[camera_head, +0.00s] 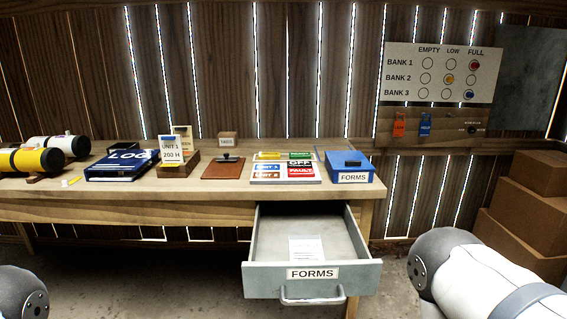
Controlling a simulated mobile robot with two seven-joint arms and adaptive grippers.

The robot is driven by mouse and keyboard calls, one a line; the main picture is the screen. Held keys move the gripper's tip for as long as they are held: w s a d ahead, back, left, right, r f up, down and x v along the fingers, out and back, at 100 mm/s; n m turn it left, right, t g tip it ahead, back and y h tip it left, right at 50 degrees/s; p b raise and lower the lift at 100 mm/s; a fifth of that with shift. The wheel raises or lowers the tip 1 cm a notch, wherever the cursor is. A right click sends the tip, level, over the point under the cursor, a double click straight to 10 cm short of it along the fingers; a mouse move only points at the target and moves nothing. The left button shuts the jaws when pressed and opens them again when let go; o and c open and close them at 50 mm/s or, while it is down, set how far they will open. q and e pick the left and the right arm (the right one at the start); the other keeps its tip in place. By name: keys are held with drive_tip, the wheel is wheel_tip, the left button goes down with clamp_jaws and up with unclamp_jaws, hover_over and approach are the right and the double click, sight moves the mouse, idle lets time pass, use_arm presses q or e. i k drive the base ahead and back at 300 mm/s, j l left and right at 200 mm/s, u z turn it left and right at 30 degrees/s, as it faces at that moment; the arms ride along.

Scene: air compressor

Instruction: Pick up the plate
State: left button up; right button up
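Several small coloured plates lie on a white board (258,181) on the wooden table, right of its middle. They include a blue UNIT plate (267,166), a dark OFF plate (300,165), a red FAULT plate (301,173), a yellow plate (268,155) and a green plate (300,155). I cannot tell which one is the task's plate. Rounded links of my arms show at the lower left and lower right corners, but neither gripper is in view.
The FORMS drawer (257,268) stands open below the table (220,194), with a paper (306,248) inside. A blue FORMS box (349,165), clipboard (223,168), LOG binder (122,164) and UNIT 1 card (171,150) are on top. Cardboard boxes (525,213) stand at right.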

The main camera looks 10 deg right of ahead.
sight(289, 164)
drive_tip(key=i+l+u, duration=0.2)
drive_tip(key=l+u, duration=0.2)
drive_tip(key=l, duration=0.25)
drive_tip(key=l+u, duration=0.4)
drive_tip(key=l, duration=0.3)
drive_tip(key=l+u, duration=0.4)
drive_tip(key=l, duration=0.35)
drive_tip(key=l+u, duration=0.4)
drive_tip(key=l, duration=0.35)
drive_tip(key=k, duration=0.05)
